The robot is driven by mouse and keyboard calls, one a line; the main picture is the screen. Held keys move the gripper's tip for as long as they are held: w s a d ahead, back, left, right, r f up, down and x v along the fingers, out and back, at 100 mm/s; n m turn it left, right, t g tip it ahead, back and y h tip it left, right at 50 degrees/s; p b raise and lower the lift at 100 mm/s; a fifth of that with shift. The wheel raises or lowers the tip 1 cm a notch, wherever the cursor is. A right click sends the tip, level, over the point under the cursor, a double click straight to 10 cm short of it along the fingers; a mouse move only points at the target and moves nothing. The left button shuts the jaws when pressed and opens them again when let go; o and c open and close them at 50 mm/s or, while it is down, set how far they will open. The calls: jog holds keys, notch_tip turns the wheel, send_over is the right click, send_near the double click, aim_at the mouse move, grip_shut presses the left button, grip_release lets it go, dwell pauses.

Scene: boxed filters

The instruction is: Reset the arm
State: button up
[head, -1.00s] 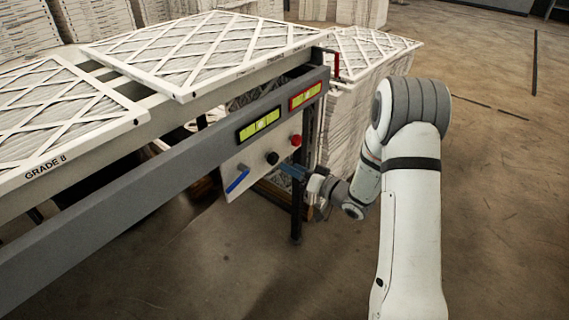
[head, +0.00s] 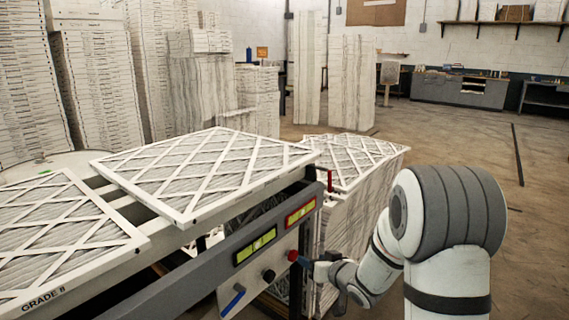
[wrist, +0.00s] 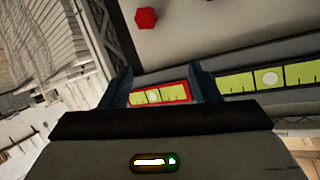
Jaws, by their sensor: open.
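My gripper (head: 308,264) is at the front of the conveyor's control panel, just right of the red knob (head: 293,255) in the head view. In the wrist view, its two fingers (wrist: 163,85) are apart, with nothing held between them. The red-framed yellow-green gauge (wrist: 158,96) appears in the gap between the fingers, behind them. The red knob (wrist: 146,18) lies beyond the fingertips at the top. Whether a fingertip touches the panel cannot be told. My arm reaches in from the lower right of the head view.
A black knob (head: 268,275) and a blue lever (head: 233,300) are on the panel. Pleated filters (head: 205,170) lie on the conveyor rails (head: 180,285). A filter stack (head: 352,205) stands behind the gripper. Open floor (head: 450,150) lies to the right.

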jog(key=s+d+r+m+g+h+p, duration=0.1)
jog(key=s+d+r+h+p, duration=0.4)
jog(key=r, duration=0.5)
jog(key=s+r+g+h+p, duration=0.1)
jog(key=s+r+g+p, duration=0.2)
jog(key=s, duration=1)
jog(key=s+d+r+m+g+p, duration=0.1)
jog(key=s+r+g+p, duration=0.3)
jog(key=s+r, duration=0.4)
jog(key=s+g, duration=0.1)
jog(key=s, duration=0.5)
jog(key=shift+s+d+r+m+g+h, duration=0.15)
jog(key=shift+s+m+g+h, duration=0.15)
jog(key=shift+h, duration=0.1)
jog(key=shift+c, duration=0.4)
